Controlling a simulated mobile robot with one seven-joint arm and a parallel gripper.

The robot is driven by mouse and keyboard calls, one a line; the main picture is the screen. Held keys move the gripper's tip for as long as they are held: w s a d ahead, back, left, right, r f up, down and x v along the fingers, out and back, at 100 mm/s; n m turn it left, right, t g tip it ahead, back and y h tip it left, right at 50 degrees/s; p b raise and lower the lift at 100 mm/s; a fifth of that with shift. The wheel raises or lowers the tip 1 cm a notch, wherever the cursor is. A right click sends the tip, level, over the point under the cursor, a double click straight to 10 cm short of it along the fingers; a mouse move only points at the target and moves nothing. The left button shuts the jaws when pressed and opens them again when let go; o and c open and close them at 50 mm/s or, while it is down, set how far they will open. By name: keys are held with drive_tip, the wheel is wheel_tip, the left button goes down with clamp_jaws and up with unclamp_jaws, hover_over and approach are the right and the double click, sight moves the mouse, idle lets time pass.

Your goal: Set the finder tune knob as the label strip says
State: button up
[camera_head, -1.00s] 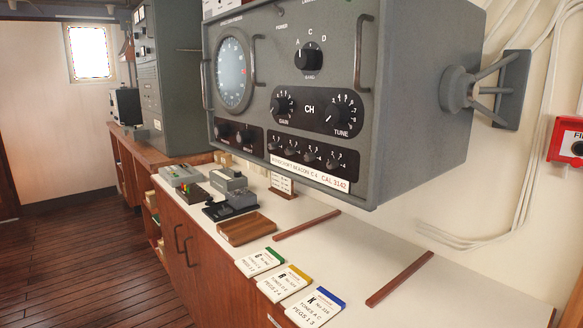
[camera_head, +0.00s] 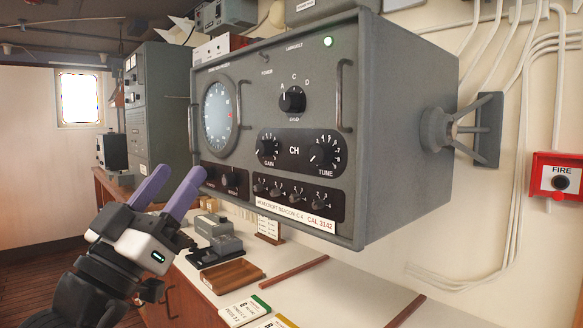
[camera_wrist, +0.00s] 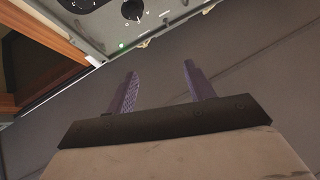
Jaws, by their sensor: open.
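The tune knob (camera_head: 319,153) is a black pointer knob on a black plate marked CH, at the right of the grey finder's (camera_head: 400,110) front panel. The gain knob (camera_head: 266,149) sits to its left on the same plate, and the band knob (camera_head: 292,100) above. The label strip (camera_head: 294,217) under the panel reads roughly "Wavecroft Beacon C 4" and "CAL 3142". My gripper (camera_head: 182,183) is open and empty at the left front of the finder, apart from the tune knob. In the wrist view my gripper (camera_wrist: 162,85) shows two purple fingers spread, with part of a panel beyond.
Several small knobs (camera_head: 292,191) line the lower panel. Upright handles (camera_head: 344,95) stick out from its face. The counter (camera_head: 330,295) below bears a wooden tray (camera_head: 232,275), a telegraph key and label cards (camera_head: 245,311). A red fire box (camera_head: 557,181) is on the right wall.

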sight(316, 156)
drive_tip(key=w+d+f+m+g+h, duration=0.1)
drive_tip(key=d+f+m+g+h, duration=0.3)
drive_tip(key=d+g, duration=0.5)
drive_tip(key=shift+m, duration=0.4)
drive_tip(key=p+x, duration=0.1)
drive_tip(key=x, duration=0.3)
drive_tip(key=r+p+x, duration=0.1)
drive_tip(key=p+x, duration=0.1)
drive_tip(key=x, duration=0.3)
drive_tip(key=p+x, duration=0.1)
drive_tip(key=x, duration=0.4)
drive_tip(key=shift+s+a+r, duration=0.15)
drive_tip(key=shift+a+r, duration=0.1)
drive_tip(key=shift+r, duration=0.1)
drive_tip(key=c, duration=1)
drive_tip(key=shift+o, duration=0.2)
drive_tip(key=shift+f+m+h, duration=0.1)
drive_tip(key=shift+m+h, duration=0.2)
